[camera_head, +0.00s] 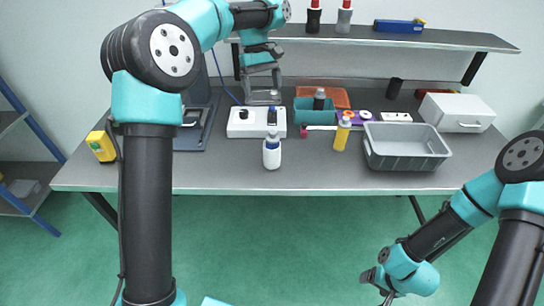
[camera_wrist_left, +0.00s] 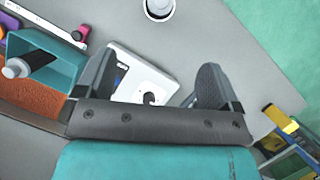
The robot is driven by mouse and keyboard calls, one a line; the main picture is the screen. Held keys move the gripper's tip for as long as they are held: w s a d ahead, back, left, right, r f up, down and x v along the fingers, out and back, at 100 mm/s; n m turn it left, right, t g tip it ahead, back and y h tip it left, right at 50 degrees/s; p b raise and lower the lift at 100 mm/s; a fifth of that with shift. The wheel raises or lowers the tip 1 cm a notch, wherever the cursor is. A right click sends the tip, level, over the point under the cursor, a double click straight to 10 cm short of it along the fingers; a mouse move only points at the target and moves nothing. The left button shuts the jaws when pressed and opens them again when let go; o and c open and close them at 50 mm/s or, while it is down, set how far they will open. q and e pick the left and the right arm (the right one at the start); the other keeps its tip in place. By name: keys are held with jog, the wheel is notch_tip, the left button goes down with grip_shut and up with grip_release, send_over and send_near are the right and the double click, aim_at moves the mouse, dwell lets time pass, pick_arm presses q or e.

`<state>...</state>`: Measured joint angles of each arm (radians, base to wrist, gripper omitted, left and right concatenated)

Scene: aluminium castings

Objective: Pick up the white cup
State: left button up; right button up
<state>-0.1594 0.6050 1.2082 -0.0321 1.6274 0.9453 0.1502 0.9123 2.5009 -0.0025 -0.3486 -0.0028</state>
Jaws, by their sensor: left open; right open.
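The white cup (camera_head: 271,158) stands upright near the front edge of the grey table, with something dark blue at its top in the head view. In the left wrist view the cup (camera_wrist_left: 158,10) is cut off by the top edge and shows a white rim around a dark inside. My left gripper (camera_head: 262,98) is open and empty, above the back of the table, behind the cup and apart from it. Its two fingers (camera_wrist_left: 158,62) show spread in the left wrist view. My right gripper (camera_head: 385,290) is open, low in front of the table, far from the cup.
A white switch box (camera_head: 240,128) lies behind the cup, below my left gripper. A yellow bottle (camera_head: 342,135), a teal bin (camera_head: 316,112) and a grey crate (camera_head: 405,160) stand to the right. A shelf (camera_head: 450,38) runs above the back.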

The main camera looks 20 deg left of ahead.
pick_arm(q)
send_near(271, 139)
notch_tip(271, 139, down, 6)
jog(key=shift+w+d+f, duration=0.1)
jog(key=shift+w+d, duration=0.05)
jog(key=shift+d, duration=0.35)
jog(key=shift+f, duration=0.15)
jog(key=shift+a+x, duration=0.2)
jog(key=shift+x, duration=2.3)
jog(key=shift+w, duration=0.1)
jog(key=shift+c, duration=0.5)
jog(key=c, duration=1.2)
